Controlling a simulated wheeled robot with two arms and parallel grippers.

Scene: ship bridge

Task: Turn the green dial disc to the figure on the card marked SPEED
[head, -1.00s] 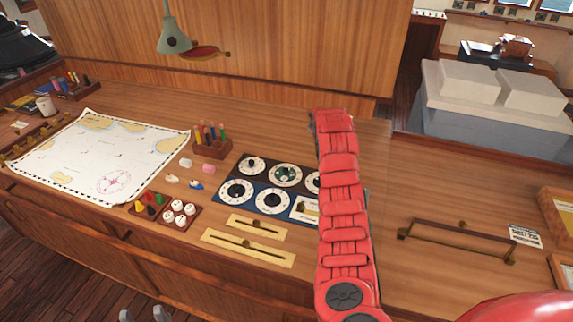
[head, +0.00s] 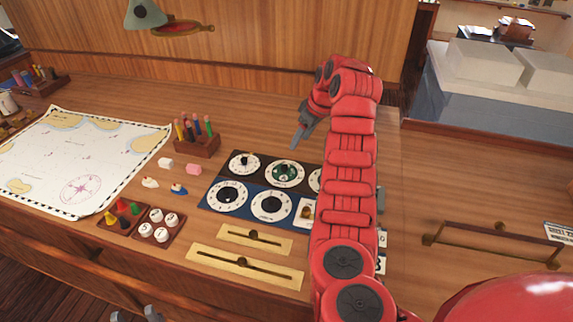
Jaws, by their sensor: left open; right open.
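The green dial disc (head: 285,172) sits inside a white ring in the middle of the dark upper panel on the desk; its setting is too small to read. My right gripper (head: 297,140) hangs above and behind that dial, open and empty, apart from it. My red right arm covers the right end of the dial panels. White cards (head: 381,240) show partly beside the arm; I cannot read a SPEED mark on any of them. My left gripper (head: 135,315) shows only its fingertips at the bottom edge, open and empty, low in front of the desk.
A pen holder (head: 197,146), small white and pink blocks, button trays (head: 157,225) and a chart (head: 80,160) lie left of the dials. Brass slider plates (head: 245,267) lie in front. A brass rail (head: 490,241) stands to the right. Desk behind the dials is clear.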

